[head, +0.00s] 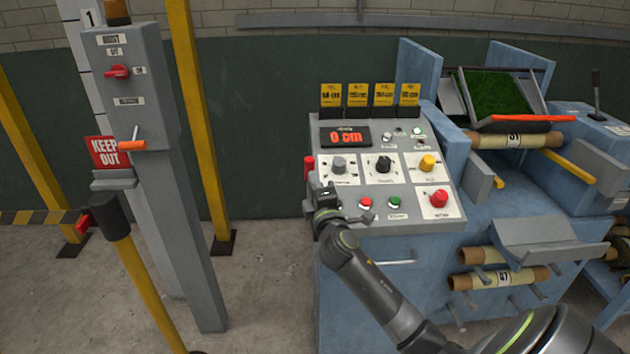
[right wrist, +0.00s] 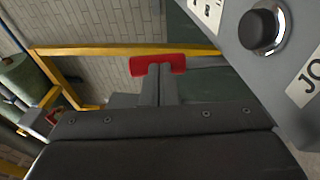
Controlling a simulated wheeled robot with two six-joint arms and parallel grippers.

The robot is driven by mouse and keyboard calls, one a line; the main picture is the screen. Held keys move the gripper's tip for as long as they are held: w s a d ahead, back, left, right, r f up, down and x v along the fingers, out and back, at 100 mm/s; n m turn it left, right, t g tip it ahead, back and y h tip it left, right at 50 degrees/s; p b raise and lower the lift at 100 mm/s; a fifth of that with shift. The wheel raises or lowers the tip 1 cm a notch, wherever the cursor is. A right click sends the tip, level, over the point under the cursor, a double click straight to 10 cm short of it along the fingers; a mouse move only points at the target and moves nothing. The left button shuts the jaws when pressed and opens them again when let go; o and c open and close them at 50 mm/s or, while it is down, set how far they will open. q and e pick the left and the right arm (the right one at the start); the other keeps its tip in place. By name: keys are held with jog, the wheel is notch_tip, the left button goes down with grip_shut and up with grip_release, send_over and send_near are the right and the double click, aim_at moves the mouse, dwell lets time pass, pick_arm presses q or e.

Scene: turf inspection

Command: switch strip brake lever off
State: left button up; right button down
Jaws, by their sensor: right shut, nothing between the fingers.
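A red-gripped lever (head: 309,165) stands at the left edge of the grey control console (head: 408,217). No label on it can be read, so I cannot confirm that it is the strip brake lever. My right gripper (head: 321,190) is shut and empty, just below and in front of this lever. In the right wrist view the shut fingers (right wrist: 157,86) point at the red grip (right wrist: 158,64), which lies crosswise just beyond the tips. I cannot tell whether they touch. My left gripper is not in view.
The console has a "0 cm" display (head: 345,136), several knobs, and red and green buttons close to my right gripper. A black knob (right wrist: 262,27) shows in the right wrist view. A grey post with an orange-handled lever (head: 131,145) stands left, with open floor between.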

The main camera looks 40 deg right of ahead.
aim_at(313, 158)
jog(key=shift+w+d+r+m+g+y+p, duration=0.15)
jog(key=shift+w+d+r+g+p, duration=0.35)
jog(key=shift+w+p, duration=1)
jog(key=shift+w+d+r+m+g+y+p, duration=0.1)
jog(key=shift+w+d+r+g+y+p, duration=0.4)
jog(key=shift+p, duration=1.95)
jog(key=shift+w+d+r+m+g+h+p, duration=0.15)
jog(key=shift+w+d+g+p, duration=0.7)
jog(key=shift+p, duration=1.1)
jog(key=w+d, duration=0.1)
jog(key=w, duration=0.2)
jog(key=shift+d+r+b, duration=0.2)
jog(key=shift+d+b, duration=0.1)
jog(key=shift+d, duration=0.05)
jog(key=shift+r, duration=0.1)
